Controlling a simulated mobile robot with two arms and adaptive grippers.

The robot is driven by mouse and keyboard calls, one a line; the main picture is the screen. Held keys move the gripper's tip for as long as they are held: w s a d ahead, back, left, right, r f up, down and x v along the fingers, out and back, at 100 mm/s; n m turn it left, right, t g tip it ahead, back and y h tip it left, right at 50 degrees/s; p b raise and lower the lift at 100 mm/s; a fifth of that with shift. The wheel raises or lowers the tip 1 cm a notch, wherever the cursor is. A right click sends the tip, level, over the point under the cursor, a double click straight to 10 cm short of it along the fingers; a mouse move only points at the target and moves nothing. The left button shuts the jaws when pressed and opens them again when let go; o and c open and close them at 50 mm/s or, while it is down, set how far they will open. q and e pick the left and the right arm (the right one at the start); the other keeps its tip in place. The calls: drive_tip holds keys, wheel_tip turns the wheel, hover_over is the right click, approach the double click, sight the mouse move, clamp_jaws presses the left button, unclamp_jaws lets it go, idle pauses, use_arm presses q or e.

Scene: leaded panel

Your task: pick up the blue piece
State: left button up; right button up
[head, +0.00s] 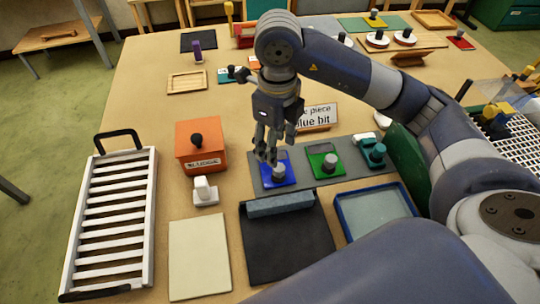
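The blue piece (267,182) is a flat blue square with a pale grey knob (278,171) on top. It lies at the left end of a grey strip, next to a similar green piece (318,149). My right gripper (267,158) reaches in from the right and points down, its fingertips just behind and above the blue piece's knob. They appear apart from the knob, and whether the fingers are open or shut is unclear. The gripper hides part of the blue piece's far edge. My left gripper is not in view.
An orange box (186,135) with a black knob and a white stamp-like block (206,191) stand to the left. A dark mat (285,235) and a blue-rimmed tray (375,208) lie in front. A sign reading "blue bit" (316,117) stands behind. A white slatted rack (112,225) is far left.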

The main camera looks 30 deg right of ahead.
sight(279, 167)
drive_tip(key=f, duration=0.3)
drive_tip(key=shift+s+f, duration=0.25)
drive_tip(key=shift+s, duration=0.15)
drive_tip(key=shift+f, duration=0.4)
drive_tip(key=shift+w+f, duration=0.15)
drive_tip(key=shift+f, duration=0.05)
drive_tip(key=shift+d+f+p, duration=0.25)
drive_tip(key=shift+f+p, duration=0.7)
drive_tip(key=shift+f, duration=0.3)
wheel_tip(279, 167, down, 2)
drive_tip(key=shift+f, duration=0.3)
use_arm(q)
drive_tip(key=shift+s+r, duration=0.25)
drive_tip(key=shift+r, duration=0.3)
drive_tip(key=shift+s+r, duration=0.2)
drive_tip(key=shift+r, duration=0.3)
use_arm(e)
drive_tip(key=c, duration=1.1)
